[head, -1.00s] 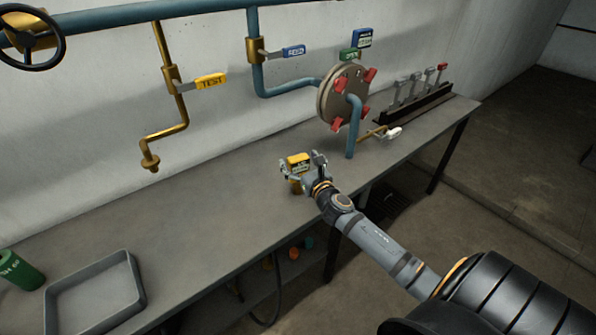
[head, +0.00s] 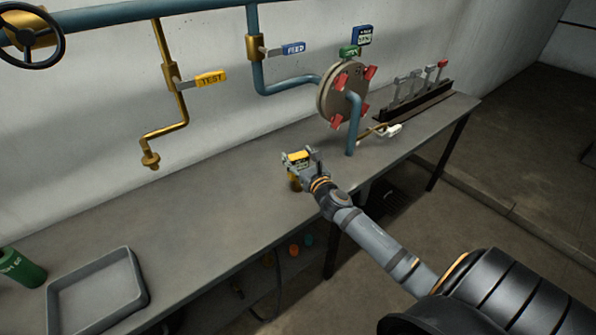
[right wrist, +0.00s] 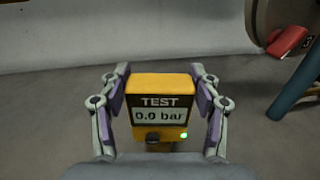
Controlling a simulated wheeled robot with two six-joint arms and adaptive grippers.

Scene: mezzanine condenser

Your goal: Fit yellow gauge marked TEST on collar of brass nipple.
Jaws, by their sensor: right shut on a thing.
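The yellow gauge (head: 298,157) is between the fingers of my right gripper (head: 300,163), low over the bench near its front edge. In the right wrist view the gauge (right wrist: 158,107) reads TEST and 0.0 bar, with a green light at its lower right. The fingers of my right gripper (right wrist: 160,108) are shut on its two sides. A yellow part shows below the gauge in the head view; whether it touches the bench is unclear. The brass nipple (head: 150,158) with its collar hangs at the end of the bent brass pipe, left of the gripper and apart from it. My left gripper is not in view.
A yellow TEST valve handle (head: 210,78) and a blue FEED handle (head: 292,48) stick out above. A round flange (head: 333,95) with red clips and a blue pipe (head: 354,125) stand right of the gripper. A grey tray (head: 97,308) lies left. The middle bench is clear.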

